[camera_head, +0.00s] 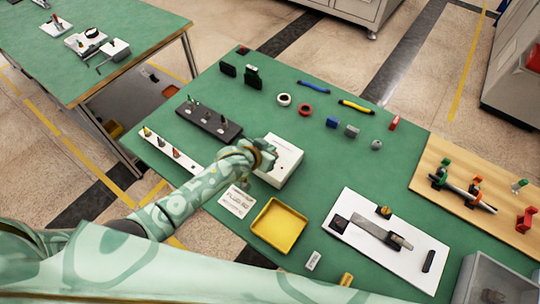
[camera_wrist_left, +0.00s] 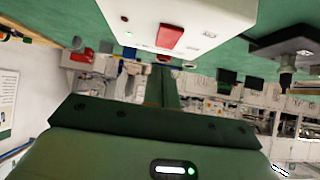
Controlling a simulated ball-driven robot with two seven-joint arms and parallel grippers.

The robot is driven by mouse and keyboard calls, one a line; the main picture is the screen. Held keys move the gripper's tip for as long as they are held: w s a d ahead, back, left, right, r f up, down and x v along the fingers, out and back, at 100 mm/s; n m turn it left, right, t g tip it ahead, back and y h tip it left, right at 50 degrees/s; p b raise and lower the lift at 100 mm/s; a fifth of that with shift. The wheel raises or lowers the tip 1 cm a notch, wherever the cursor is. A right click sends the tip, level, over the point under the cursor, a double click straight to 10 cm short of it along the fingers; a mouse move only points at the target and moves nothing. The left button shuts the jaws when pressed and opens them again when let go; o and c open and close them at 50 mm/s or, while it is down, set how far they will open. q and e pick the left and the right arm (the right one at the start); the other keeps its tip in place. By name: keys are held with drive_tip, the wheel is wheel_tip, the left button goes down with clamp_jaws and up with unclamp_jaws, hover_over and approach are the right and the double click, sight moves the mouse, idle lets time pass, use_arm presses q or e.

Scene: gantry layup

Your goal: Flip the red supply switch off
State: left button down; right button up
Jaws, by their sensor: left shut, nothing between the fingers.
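The white supply box (camera_head: 288,168) sits near the middle of the green table. My left gripper (camera_head: 268,155) is shut and empty at the box's left side, covering part of its top. In the left wrist view, the box (camera_wrist_left: 205,14) appears tilted across the top, with the red switch (camera_wrist_left: 170,37) on its face and a small green light near it. The shut gripper body (camera_wrist_left: 150,120) is below it in that view, apart from the switch as far as I can tell. The switch's rocker position is not clear. My right gripper is not in view.
A yellow tray (camera_head: 279,225) and a white label card (camera_head: 237,201) lie in front of the box. A dark strip with several plugs (camera_head: 208,122) is to its left. A white board with a tool (camera_head: 388,240) and a wooden board (camera_head: 470,190) are to the right.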

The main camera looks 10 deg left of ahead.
use_arm(q)
wheel_tip(320, 180, down, 2)
drive_tip(key=shift+f+b, duration=0.2)
drive_tip(key=shift+b, duration=0.1)
drive_tip(key=shift+w, duration=0.1)
drive_tip(key=shift+d+f, duration=0.1)
drive_tip(key=shift+f, duration=0.1)
drive_tip(key=shift+w, duration=0.1)
drive_tip(key=shift+w+d+r, duration=0.2)
drive_tip(key=shift+w+d, duration=0.05)
drive_tip(key=shift+w, duration=0.45)
drive_tip(key=shift+r, duration=0.15)
